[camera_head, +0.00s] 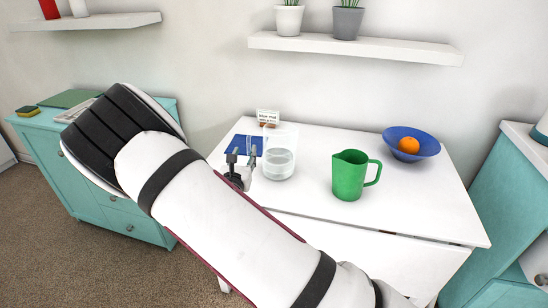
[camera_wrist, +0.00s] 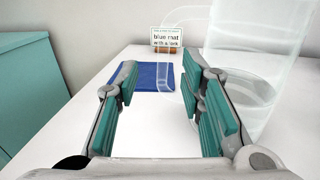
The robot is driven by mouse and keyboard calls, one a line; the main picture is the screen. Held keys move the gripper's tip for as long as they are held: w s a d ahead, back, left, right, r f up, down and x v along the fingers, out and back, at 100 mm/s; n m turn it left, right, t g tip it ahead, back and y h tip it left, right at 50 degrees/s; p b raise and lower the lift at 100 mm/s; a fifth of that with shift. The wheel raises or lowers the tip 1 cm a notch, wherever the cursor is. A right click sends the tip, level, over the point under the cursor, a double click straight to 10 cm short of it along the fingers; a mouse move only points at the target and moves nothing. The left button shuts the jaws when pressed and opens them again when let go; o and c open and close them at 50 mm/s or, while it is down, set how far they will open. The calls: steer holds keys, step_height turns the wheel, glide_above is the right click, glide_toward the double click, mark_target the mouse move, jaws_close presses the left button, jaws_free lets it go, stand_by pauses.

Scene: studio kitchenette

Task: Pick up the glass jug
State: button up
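The clear glass jug (camera_head: 279,163) stands upright on the white table, with what looks like water low inside. In the wrist view its clear body (camera_wrist: 258,65) fills the upper right, and its handle (camera_wrist: 163,62) points left. My gripper (camera_head: 242,160) is just left of the jug in the head view. In the wrist view my gripper (camera_wrist: 163,85) is open, with nothing held between its teal-padded fingers. The handle shows between the fingertips in the picture; I cannot tell whether it is within their reach. The right finger overlaps part of the jug.
A blue mat (camera_wrist: 153,77) lies left of the jug, with a small sign (camera_wrist: 167,39) behind. A green pitcher (camera_head: 349,177) and a blue bowl (camera_head: 428,143) holding an orange (camera_head: 409,145) stand to the right. The white table (camera_head: 310,205) is clear in front of the jug.

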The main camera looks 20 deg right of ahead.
mark_target(248, 145)
steer(key=shift+b+x, duration=0.45)
steer(key=shift+x, duration=2.35)
steer(key=shift+d+r, duration=0.15)
jaws_close()
steer(key=shift+r, duration=0.15)
